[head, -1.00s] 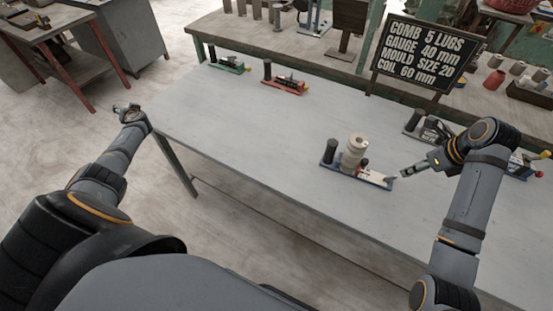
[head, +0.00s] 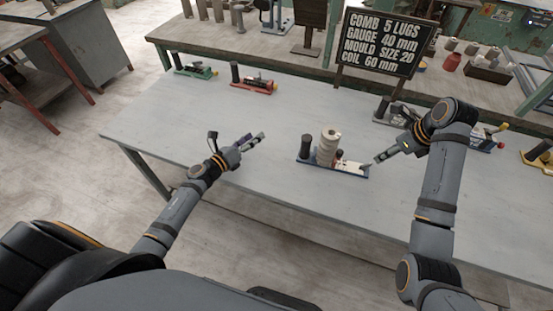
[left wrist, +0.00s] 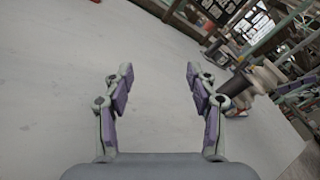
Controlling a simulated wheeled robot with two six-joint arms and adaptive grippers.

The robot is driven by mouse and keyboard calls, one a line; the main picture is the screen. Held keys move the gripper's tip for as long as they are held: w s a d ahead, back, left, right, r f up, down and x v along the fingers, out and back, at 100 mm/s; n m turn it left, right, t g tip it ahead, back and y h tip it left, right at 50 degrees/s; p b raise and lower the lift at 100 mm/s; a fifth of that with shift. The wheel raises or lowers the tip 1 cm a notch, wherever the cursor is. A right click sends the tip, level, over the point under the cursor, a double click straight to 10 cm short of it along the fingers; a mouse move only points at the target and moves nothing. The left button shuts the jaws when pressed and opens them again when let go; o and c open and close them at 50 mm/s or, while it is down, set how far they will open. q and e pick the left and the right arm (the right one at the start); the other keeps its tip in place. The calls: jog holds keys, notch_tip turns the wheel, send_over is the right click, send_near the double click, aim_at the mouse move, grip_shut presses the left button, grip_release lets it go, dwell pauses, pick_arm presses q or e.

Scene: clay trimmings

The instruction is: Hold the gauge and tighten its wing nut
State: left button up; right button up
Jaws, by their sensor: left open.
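The gauge has a blue base (head: 312,160) on the grey table, with a dark upright cylinder (head: 305,147) at its left end. A cream stack of rounds (head: 327,148) and a small dark red part, maybe the wing nut (head: 340,155), stand on it. My left gripper (head: 257,140) is open and empty over the table, left of the gauge and apart from it. Its spread fingers (left wrist: 158,95) show in the left wrist view, with the dark cylinder (left wrist: 236,84) blurred at the right. My right gripper (head: 376,160) is at the gauge's right end; its grip is too small to tell.
Green (head: 196,70) and red (head: 254,85) gauges stand along the table's far left edge. Others, including a yellow one (head: 540,160), stand at the right. A black sign (head: 382,44) stands behind the gauge. The table's left middle is clear.

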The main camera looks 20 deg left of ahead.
aim_at(302, 145)
pick_arm(q)
jog(key=s+d+m+h, duration=0.1)
jog(key=s+d+m, duration=0.1)
jog(key=d+m, duration=0.1)
jog(key=s+d+r+m+g+h, duration=0.1)
jog(key=s+d+m, duration=0.1)
jog(key=d+m, duration=0.1)
jog(key=s+d+m+h, duration=0.2)
jog(key=s+d+m, duration=0.1)
jog(key=d+m, duration=0.1)
jog(key=shift+d+r+g, duration=0.15)
jog(key=shift+d+g, duration=0.15)
jog(key=shift+d, duration=0.25)
jog(key=x, duration=1)
jog(key=shift+w+d, duration=0.15)
jog(key=shift+w, duration=0.05)
